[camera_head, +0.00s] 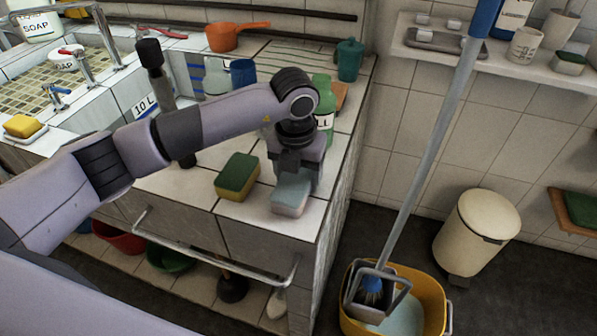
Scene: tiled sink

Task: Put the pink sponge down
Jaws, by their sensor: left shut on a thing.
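The pink sponge (291,196) has a pale blue-grey upper face and a pinkish lower side. It is at the right front corner of the white tiled counter (245,218). My left gripper (293,178) points down and is shut on the sponge, hiding its back part. The sponge is at or just above the tiles; I cannot tell whether it touches them. My right gripper is not in view.
A green and yellow sponge (237,176) lies just left of the held one. A green bottle (322,108) and a teal pot (350,59) stand behind. A yellow mop bucket (434,292) is on the floor at right. Tiles left of the green sponge are bare.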

